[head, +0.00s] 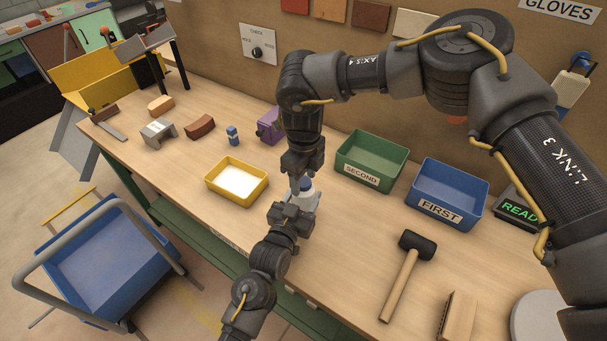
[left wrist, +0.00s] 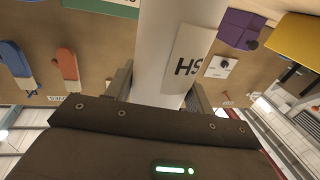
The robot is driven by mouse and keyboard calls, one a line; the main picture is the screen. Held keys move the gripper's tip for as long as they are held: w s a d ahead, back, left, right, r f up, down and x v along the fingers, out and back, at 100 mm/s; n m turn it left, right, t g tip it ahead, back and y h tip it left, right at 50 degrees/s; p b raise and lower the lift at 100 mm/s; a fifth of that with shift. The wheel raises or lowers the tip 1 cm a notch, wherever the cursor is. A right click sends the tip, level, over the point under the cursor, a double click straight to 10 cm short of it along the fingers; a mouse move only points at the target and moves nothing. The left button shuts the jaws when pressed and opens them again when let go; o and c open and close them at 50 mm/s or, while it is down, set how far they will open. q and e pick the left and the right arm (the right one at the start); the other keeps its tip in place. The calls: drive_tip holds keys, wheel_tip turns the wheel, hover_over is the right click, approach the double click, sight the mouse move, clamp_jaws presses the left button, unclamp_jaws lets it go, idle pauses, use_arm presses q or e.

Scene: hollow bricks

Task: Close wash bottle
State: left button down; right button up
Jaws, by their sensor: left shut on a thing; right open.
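The wash bottle (head: 312,196) is a pale bottle with a blue part near its top (head: 307,184), standing near the middle of the bench. My left gripper (head: 297,207) is shut on its body from the front. In the left wrist view the white bottle body (left wrist: 176,45) with a label reading "HS" rises between the fingers (left wrist: 160,88). My right gripper (head: 299,181) points down just above the bottle top, open. The arm and fingers partly hide the top, and I cannot tell whether the fingers touch it.
A yellow tray (head: 213,185) lies left of the bottle. A green bin (head: 345,174) and a blue bin (head: 420,205) stand behind right. A mallet (head: 400,285) lies at front right. Bare bench lies between the bottle and mallet.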

drive_tip(key=c, duration=1)
drive_tip(key=m, duration=0.6)
drive_tip(key=shift+a+m, duration=0.1)
drive_tip(key=shift+m, duration=0.2)
drive_tip(key=m, duration=0.8)
drive_tip(key=o, duration=1.1)
drive_tip(key=shift+r, duration=2.25)
drive_tip(key=shift+c, duration=0.5)
